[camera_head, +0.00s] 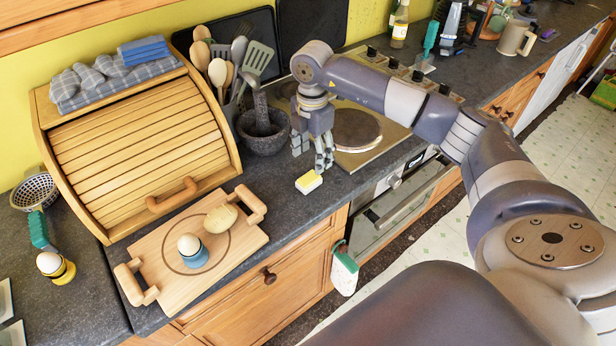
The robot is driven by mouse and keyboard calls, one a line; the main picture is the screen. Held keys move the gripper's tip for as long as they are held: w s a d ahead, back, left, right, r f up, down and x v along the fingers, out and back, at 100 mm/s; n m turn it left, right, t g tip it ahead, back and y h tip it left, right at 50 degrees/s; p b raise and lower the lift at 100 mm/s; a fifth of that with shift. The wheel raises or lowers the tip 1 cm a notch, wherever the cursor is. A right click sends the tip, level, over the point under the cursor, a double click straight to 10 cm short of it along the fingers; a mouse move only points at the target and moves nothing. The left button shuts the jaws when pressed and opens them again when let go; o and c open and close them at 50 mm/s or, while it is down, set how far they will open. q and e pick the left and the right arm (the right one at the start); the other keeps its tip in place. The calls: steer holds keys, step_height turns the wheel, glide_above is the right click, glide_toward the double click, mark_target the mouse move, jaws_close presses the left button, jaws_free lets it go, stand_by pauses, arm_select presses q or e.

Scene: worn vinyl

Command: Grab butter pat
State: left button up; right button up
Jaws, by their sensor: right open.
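The butter pat (309,182) appears to be the small yellow-and-white block lying on the dark countertop near its front edge, right of the wooden tray. My right gripper (311,158) points down just above and behind the block in the picture, with its fingers apart. Nothing shows between the fingers, and the block looks clear of them. My left gripper is out of view.
A stone mortar with pestle (263,131) stands close left of my right gripper. The hob (388,123) lies behind and to the right. A wooden tray (182,292) holds an egg in a blue cup and a pale oval item. A roll-top bread box (140,140) stands at left.

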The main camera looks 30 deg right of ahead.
mark_target(310, 177)
steer(key=shift+f, duration=0.75)
steer(key=shift+a+f+p, duration=0.1)
steer(key=shift+f+p, duration=0.25)
steer(key=shift+p, duration=0.05)
steer(key=f, duration=0.1)
steer(key=f+p, duration=0.2)
steer(key=f, duration=0.1)
steer(key=shift+s+a, duration=0.25)
steer(key=shift+s, duration=0.05)
steer(key=shift+w+f, duration=0.1)
steer(key=shift+f, duration=0.25)
steer(key=shift+c, duration=1.4)
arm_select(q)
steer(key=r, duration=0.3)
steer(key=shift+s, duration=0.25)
arm_select(e)
steer(key=c, duration=0.9)
